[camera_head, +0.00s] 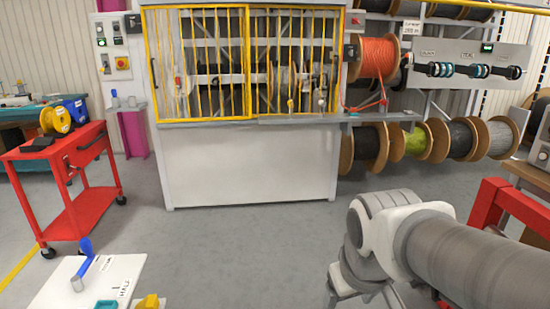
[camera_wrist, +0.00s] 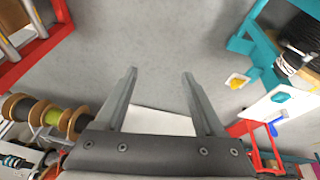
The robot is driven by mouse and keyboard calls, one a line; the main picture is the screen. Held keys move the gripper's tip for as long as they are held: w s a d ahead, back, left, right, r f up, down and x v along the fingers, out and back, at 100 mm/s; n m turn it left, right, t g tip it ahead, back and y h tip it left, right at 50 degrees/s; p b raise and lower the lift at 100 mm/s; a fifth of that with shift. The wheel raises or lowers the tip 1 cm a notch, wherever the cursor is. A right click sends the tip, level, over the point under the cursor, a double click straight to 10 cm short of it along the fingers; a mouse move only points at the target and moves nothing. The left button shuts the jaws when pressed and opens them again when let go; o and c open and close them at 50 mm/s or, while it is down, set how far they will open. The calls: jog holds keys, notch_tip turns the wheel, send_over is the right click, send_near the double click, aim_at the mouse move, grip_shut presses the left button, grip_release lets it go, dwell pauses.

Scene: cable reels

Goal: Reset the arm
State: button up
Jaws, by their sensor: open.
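My gripper (camera_wrist: 160,75) shows in the wrist view with its two fingers apart and nothing between them. Grey floor lies beyond the fingertips. In the head view my arm comes in from the right edge and bends down at the lower right. The gripper itself cannot be made out clearly there.
A white machine with a yellow-framed cage (camera_head: 250,165) stands ahead. Cable reels (camera_head: 377,58) hang on a rack to its right. A red cart (camera_head: 65,160) stands at left. A white board (camera_head: 90,280) holds a blue-handled tool (camera_head: 85,250). The middle floor is clear.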

jog(key=s+d+r+m+t, duration=0.2)
jog(key=s+r, duration=0.2)
jog(key=s, duration=0.1)
notch_tip(320, 180, up, 21)
jog(key=p, duration=2)
jog(key=shift+s+f+m+p, duration=0.2)
jog(key=shift+m+p, duration=0.1)
jog(key=shift+f, duration=0.1)
jog(key=c, duration=0.3)
jog(key=shift+a, duration=0.1)
jog(key=shift+c, duration=0.2)
jog(key=shift+a, duration=0.1)
